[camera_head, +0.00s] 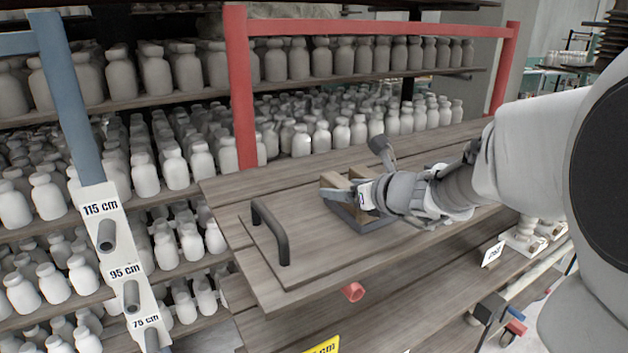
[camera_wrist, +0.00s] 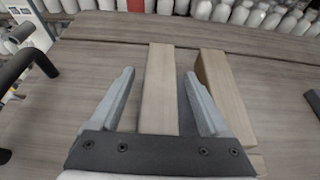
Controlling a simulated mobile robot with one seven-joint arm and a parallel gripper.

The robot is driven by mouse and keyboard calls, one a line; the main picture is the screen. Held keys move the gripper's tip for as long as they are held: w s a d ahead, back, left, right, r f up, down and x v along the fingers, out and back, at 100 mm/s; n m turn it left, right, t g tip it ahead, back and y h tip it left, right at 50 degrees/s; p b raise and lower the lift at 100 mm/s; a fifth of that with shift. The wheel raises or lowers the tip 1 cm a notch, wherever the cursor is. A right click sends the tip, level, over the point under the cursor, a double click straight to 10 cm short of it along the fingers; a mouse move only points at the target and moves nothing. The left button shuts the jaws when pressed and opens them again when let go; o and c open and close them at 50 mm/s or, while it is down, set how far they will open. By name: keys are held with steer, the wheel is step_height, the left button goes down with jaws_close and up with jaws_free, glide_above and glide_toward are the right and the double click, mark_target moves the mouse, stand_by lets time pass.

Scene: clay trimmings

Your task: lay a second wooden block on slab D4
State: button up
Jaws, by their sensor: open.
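Two pale wooden blocks lie side by side under my gripper (camera_wrist: 159,74). In the wrist view, one long block (camera_wrist: 160,85) runs between my open fingers, with a gap on each side. The second block (camera_wrist: 226,95) lies to the right, outside the right finger. In the head view my gripper (camera_head: 352,200) is low over the plank top, and the ends of the blocks (camera_head: 335,180) show just beyond it. My gripper hides much of both blocks there. I cannot make out a label reading D4, so I cannot tell which slab it is.
A board with a black handle (camera_head: 268,230) lies on the plank top (camera_head: 225,190) left of my gripper. A red frame (camera_head: 240,90) rises behind. A dark tool-like object (camera_head: 380,150) stands just beyond my gripper. Shelves of pale bottles (camera_head: 330,60) fill the back.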

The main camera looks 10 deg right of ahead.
steer(key=p+v, duration=0.3)
steer(key=v, duration=1.3)
steer(key=s+a+f+n+g, duration=0.3)
steer(key=s+a+n+g, duration=0.35)
steer(key=n, duration=0.75)
steer(key=s+f+n+h, duration=0.2)
steer(key=s+n, duration=0.2)
steer(key=n, duration=0.4)
steer(key=s+d+f+n+h, duration=0.1)
steer(key=s+n+h, duration=0.2)
steer(key=n, duration=0.6)
steer(key=shift+s+f+n, duration=0.3)
steer(key=shift+s+f, duration=0.1)
steer(key=shift+s, duration=0.15)
